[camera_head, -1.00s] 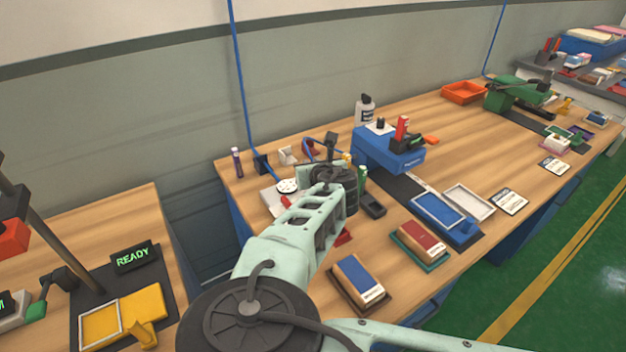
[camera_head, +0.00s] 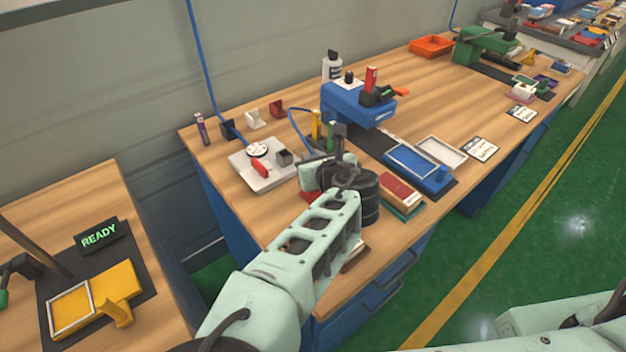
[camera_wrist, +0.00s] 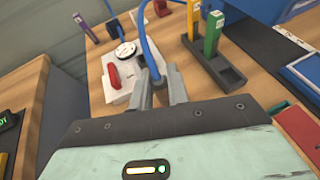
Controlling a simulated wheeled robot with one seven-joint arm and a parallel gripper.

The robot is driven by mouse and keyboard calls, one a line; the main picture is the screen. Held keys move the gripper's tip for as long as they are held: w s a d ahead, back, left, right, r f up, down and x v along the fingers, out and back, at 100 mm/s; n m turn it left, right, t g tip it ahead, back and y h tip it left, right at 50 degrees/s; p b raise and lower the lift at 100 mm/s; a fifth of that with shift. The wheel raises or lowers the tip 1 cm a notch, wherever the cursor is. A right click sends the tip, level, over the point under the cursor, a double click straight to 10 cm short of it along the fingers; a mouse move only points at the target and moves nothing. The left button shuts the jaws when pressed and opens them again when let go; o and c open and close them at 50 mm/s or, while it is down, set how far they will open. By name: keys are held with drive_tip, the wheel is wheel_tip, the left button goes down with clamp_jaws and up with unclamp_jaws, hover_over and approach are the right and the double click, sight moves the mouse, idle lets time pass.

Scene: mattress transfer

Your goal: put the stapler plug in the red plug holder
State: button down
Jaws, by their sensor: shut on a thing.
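My gripper (camera_wrist: 159,82) is shut on the stapler plug, of which little shows between the fingers. A blue cable (camera_wrist: 150,40) rises from between the fingertips in the wrist view. In the head view my wrist hides the fingertips and the plug. The red plug holder (camera_head: 277,108) stands at the back edge of the bench, right of a white holder (camera_head: 253,119) and a black one (camera_head: 228,129). It also shows at the top of the wrist view (camera_wrist: 162,8), ahead of my gripper and apart from it. The blue stapler (camera_head: 357,104) stands to the right.
A grey plate (camera_head: 262,178) with a white disc and a red switch lies before the holders. A yellow stick (camera_wrist: 193,18) and a green stick (camera_wrist: 213,32) stand in a dark rack right of my gripper. A purple marker (camera_head: 201,129) stands at the back left.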

drive_tip(key=shift+f, duration=2.75)
drive_tip(key=shift+f, duration=0.15)
drive_tip(key=c, duration=1.3)
unclamp_jaws()
drive_tip(key=shift+c, duration=0.2)
